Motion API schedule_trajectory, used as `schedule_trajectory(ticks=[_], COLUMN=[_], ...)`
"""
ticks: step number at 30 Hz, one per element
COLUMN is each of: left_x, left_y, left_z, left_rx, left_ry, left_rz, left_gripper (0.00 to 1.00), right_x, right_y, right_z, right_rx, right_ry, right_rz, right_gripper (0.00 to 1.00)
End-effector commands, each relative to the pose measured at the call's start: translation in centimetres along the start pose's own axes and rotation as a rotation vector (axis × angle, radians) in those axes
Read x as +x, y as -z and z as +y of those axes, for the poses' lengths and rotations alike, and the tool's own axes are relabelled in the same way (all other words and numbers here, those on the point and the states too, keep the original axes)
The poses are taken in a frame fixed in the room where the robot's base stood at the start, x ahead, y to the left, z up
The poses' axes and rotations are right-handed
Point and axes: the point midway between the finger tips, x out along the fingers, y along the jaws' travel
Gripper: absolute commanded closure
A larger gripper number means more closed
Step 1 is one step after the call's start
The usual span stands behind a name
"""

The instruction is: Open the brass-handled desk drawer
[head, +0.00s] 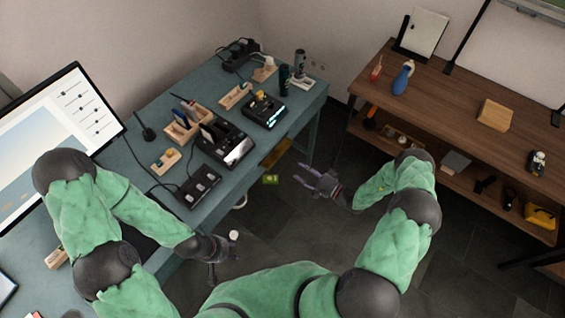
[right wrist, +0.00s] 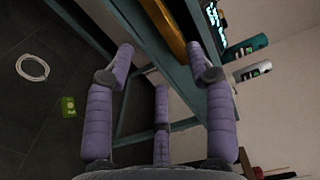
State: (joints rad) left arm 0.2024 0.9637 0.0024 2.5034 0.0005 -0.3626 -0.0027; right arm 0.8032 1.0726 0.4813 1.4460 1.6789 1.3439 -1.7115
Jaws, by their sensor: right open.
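The teal desk (head: 305,103) runs diagonally across the head view. A brass-coloured strip (head: 276,153) shows at its front edge. It looks like the drawer's brass handle or front, but I cannot tell which. In the right wrist view the strip (right wrist: 166,26) lies beyond the fingertips, near the top. My right gripper (head: 312,180) is open and empty in front of the desk, apart from the strip. Its spread purple fingers (right wrist: 160,58) frame the desk edge in the wrist view. My left gripper (head: 222,253) is low beside the desk's near edge; its finger opening is unclear.
The desktop holds a monitor (head: 60,140), black devices (head: 225,145) and wooden holders (head: 180,128). A green packet (head: 271,180) shows near the desk's front. A wooden shelf unit (head: 455,110) stands at right.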

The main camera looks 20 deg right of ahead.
Motion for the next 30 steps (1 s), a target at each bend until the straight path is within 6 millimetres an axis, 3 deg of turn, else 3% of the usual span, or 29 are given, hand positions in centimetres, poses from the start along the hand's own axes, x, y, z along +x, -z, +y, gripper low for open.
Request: schedule_trajectory(ticks=[9,15,21,30], left_x=[1.0,1.4,1.6,1.5], left_y=[0.0,0.1,0.1,0.1], left_z=[-0.3,-0.5,-0.6,-0.6], left_rx=[0.000,0.000,0.000,0.000], left_ry=[0.000,0.000,0.000,0.000], left_rz=[0.000,0.000,0.000,0.000], left_gripper=[0.60,0.60,0.60,0.60], right_x=[5.6,8.3,9.5,9.7], right_y=[-0.3,-0.3,-0.2,-0.2], right_z=[0.1,0.1,0.0,0.0], right_rx=[0.002,0.003,0.003,0.003], right_ry=[0.000,-0.001,-0.001,-0.002], right_rz=[-0.008,-0.007,-0.005,-0.005], right_gripper=[0.46,0.46,0.46,0.49])
